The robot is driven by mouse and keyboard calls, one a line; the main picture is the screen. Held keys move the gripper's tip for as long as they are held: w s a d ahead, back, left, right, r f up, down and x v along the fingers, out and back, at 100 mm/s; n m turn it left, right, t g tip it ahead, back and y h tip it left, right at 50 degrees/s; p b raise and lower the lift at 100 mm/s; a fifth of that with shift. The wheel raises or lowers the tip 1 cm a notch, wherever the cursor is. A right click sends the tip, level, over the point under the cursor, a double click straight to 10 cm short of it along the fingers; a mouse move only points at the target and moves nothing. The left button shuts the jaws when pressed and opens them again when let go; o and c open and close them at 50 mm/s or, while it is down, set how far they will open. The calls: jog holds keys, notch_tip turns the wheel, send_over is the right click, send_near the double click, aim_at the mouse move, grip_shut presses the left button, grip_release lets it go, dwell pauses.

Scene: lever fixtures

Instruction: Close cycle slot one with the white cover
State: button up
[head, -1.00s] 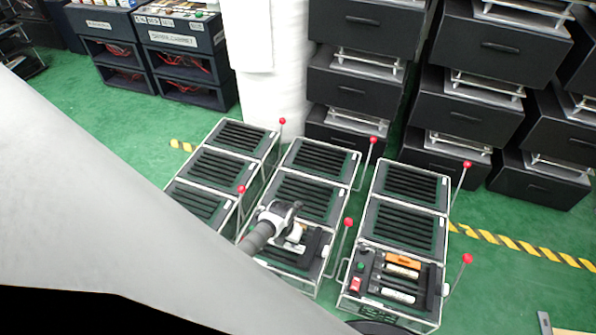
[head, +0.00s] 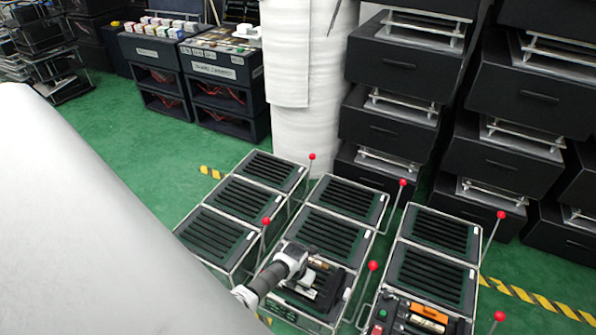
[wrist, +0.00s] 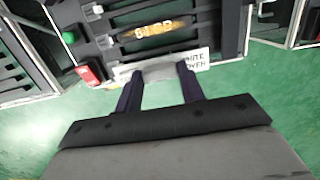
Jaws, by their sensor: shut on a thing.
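In the wrist view my gripper (wrist: 158,75) has its two dark fingers closed on the white cover (wrist: 195,61). The cover is a flat white plate, partly lettered "WHITE COVER", and it lies along the near edge of a dark unit with slots. An orange-brown strip (wrist: 160,29) with worn lettering sits in the unit beyond it. In the head view my gripper (head: 300,268) is at the front section of the middle rack (head: 338,228). Whether the cover touches the unit cannot be told.
A green button (wrist: 69,38) and a red switch (wrist: 90,76) are left of the cover. A red-knobbed lever (head: 373,267) stands right of the gripper. The right rack (head: 432,268) holds an orange block (head: 429,313). Green floor lies between racks.

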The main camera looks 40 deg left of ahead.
jog(key=shift+f+b, duration=0.9)
jog(key=shift+f, duration=0.6)
jog(key=shift+f+b, duration=0.45)
jog(key=shift+f, duration=0.75)
dwell(1.1)
jog(key=o, duration=1)
jog(key=shift+r, duration=0.15)
notch_tip(320, 180, up, 14)
jog(key=s+p, duration=0.1)
jog(key=p, duration=0.2)
jog(key=shift+s+d+f, duration=0.2)
jog(key=shift+s, duration=0.15)
jog(key=shift+d+p, duration=0.1)
jog(key=shift+p, duration=0.2)
